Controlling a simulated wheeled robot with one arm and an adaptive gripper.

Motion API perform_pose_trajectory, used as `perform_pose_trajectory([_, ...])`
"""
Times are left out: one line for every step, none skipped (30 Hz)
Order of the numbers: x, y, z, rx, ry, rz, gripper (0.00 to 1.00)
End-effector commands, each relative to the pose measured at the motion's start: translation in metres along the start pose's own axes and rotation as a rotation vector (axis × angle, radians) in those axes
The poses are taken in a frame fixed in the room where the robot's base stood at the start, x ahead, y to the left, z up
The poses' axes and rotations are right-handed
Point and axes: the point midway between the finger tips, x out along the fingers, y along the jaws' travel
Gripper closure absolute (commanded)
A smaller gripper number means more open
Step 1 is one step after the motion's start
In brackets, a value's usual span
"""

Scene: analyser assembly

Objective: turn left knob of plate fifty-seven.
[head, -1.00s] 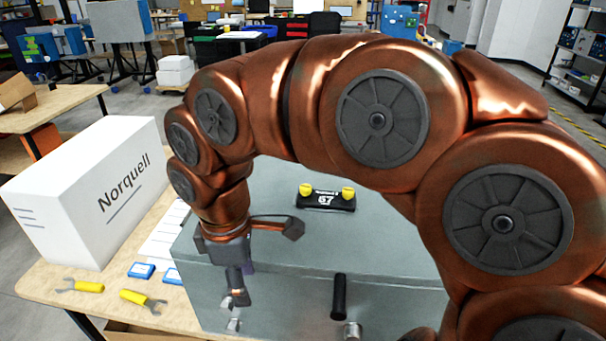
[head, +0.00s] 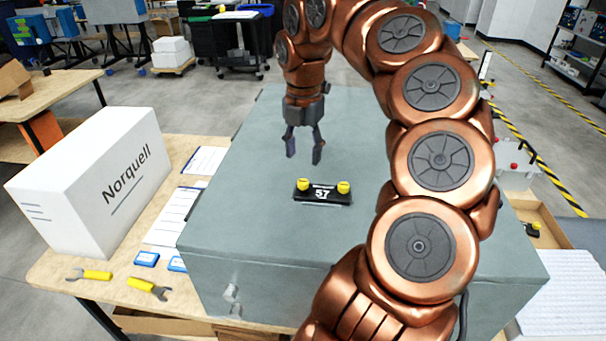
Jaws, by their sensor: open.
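Plate fifty-seven (head: 322,195) is a small black plate marked 57 on top of the grey analyser box (head: 250,215). It has two yellow knobs. The left knob (head: 303,184) and the right knob (head: 344,187) stand at its upper corners, both in plain sight. My gripper (head: 304,153) points down above the box, behind the plate and a little above it in the picture. Its two fingers are spread apart with nothing between them. It does not touch either knob.
A white Norquell box (head: 95,185) stands left on the wooden table (head: 60,262). Yellow-handled wrenches (head: 149,289), small blue items (head: 146,259) and paper sheets (head: 172,218) lie beside the analyser. The box top around the plate is clear. A valve (head: 231,292) sticks out of its front.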

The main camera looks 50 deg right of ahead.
Motion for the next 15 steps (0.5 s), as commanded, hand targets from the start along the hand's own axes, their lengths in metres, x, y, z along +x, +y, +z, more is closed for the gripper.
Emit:
perform_pose_trajectory([0.002, -0.001, 0.000, -0.001, 0.002, -0.002, 0.49])
perform_pose_trajectory([0.004, -0.001, 0.000, -0.001, 0.002, -0.003, 0.49])
perform_pose_trajectory([0.007, -0.001, 0.000, -0.001, 0.003, -0.003, 0.49])
perform_pose_trajectory([0.009, -0.001, -0.001, 0.000, 0.004, -0.003, 0.49])
perform_pose_trajectory([0.012, -0.001, -0.001, 0.001, 0.004, -0.003, 0.49])
perform_pose_trajectory([0.016, -0.001, 0.000, 0.001, 0.004, -0.002, 0.49])
perform_pose_trajectory([0.019, -0.001, 0.000, 0.000, 0.003, -0.001, 0.49])
perform_pose_trajectory([0.022, -0.001, -0.001, -0.001, 0.002, -0.001, 0.49])
perform_pose_trajectory([0.027, 0.000, -0.001, -0.002, 0.002, -0.002, 0.49])
perform_pose_trajectory([0.030, -0.001, -0.001, -0.001, 0.003, -0.003, 0.49])
perform_pose_trajectory([0.034, -0.001, -0.001, 0.001, 0.004, -0.004, 0.49])
perform_pose_trajectory([0.038, -0.001, -0.001, 0.001, 0.004, -0.004, 0.49])
perform_pose_trajectory([0.042, -0.001, -0.001, 0.000, 0.004, -0.003, 0.49])
perform_pose_trajectory([0.045, -0.001, -0.001, 0.000, 0.003, -0.002, 0.49])
perform_pose_trajectory([0.049, 0.000, -0.002, -0.001, 0.003, 0.000, 0.49])
